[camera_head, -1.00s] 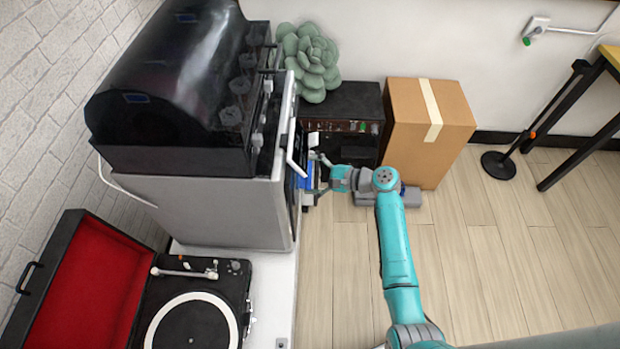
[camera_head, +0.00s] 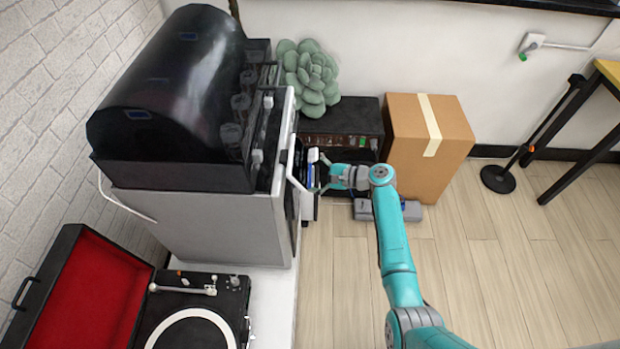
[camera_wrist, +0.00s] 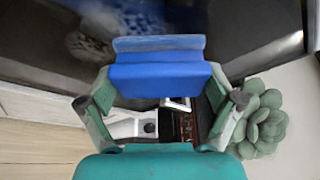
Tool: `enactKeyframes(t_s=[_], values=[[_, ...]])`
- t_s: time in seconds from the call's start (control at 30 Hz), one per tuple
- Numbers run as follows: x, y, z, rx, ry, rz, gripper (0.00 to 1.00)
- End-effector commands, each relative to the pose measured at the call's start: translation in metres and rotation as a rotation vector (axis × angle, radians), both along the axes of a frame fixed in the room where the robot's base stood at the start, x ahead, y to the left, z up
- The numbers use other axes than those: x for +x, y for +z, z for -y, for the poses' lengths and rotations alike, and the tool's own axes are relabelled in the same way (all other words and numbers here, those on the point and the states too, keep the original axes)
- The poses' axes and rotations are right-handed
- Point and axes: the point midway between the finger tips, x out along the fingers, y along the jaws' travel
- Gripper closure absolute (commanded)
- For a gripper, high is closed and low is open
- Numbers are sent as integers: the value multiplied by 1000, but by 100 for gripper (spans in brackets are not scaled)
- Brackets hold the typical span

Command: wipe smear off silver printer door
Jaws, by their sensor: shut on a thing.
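The silver printer (camera_head: 200,220) stands at the left with a black curved hood on top. Its front door, with a pale bar handle (camera_head: 295,168), faces right and is seen nearly edge-on. My gripper (camera_head: 322,178) is beside the door and shut on a blue block-like wiper (camera_wrist: 160,72). In the wrist view the wiper is in front of the dark door glass (camera_wrist: 250,45); I cannot tell if it touches. A pale grey patchy smear (camera_wrist: 88,46) shows on the glass, left of the wiper. The wiper hides part of the glass.
A turntable (camera_head: 195,310) with an open red-lined lid stands in front of the printer. A black cabinet (camera_head: 350,115), a cardboard box (camera_head: 425,145) and a grey floor device (camera_head: 400,212) are behind my gripper.

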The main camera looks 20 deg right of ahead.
Motion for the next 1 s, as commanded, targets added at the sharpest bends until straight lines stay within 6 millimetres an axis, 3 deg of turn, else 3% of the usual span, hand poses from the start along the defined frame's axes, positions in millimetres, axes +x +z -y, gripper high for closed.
enactKeyframes(t_s=[0.47, 1.0], values=[[5, 1, 2, 1, 2, 1, 37], [-12, 0, 44, 0, -1, 0, 37]])
